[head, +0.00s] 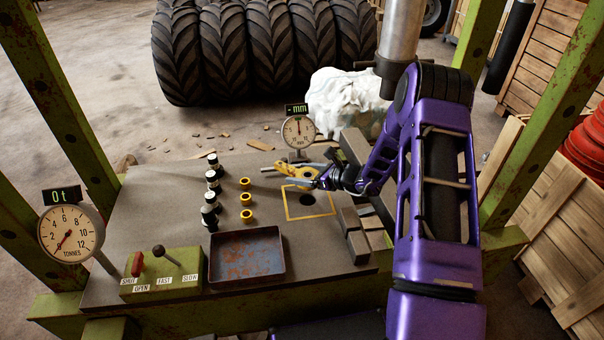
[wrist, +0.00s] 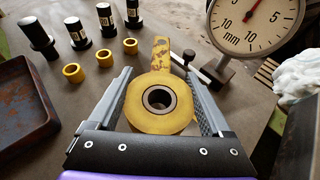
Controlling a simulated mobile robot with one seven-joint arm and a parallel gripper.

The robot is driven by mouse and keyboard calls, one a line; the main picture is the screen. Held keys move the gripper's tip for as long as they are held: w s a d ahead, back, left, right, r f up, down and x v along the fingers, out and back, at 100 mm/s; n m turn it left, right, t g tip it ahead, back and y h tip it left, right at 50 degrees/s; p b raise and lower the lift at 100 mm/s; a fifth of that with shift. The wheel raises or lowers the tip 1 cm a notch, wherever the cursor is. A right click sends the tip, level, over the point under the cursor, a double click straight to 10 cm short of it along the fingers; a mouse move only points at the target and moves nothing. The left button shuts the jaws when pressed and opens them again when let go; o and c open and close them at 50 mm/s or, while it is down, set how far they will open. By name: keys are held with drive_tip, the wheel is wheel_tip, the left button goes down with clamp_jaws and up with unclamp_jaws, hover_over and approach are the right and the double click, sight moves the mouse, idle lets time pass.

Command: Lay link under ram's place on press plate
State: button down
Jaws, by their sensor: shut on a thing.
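The link is a worn yellow bar with a round eye; its eye (wrist: 139,118) has a dark metal sleeve around a hole. My gripper (head: 318,181) is shut on the link's eye, one finger on each side. In the head view the link (head: 285,168) points left and back, by the rear edge of a yellow square marked on the press plate (head: 165,205). The square (head: 313,216) surrounds a dark hole. The ram (head: 401,35) hangs above, at the top right. I cannot tell whether the link touches the plate.
Several black pins (head: 209,215) and yellow bushes (head: 246,215) stand left of the square. A rusty tray (head: 247,272) lies in front. Grey blocks (head: 358,246) flank the right side. A dial gauge (head: 298,131) stands behind. A control box (head: 165,275) is front left.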

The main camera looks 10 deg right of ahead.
sight(302, 191)
wheel_tip(302, 191, down, 6)
drive_tip(key=b, duration=0.3)
idle(0.3)
drive_tip(key=shift+f+b, duration=0.55)
drive_tip(key=shift+f, duration=0.05)
idle(0.3)
unclamp_jaws()
drive_tip(key=shift+f, duration=0.1)
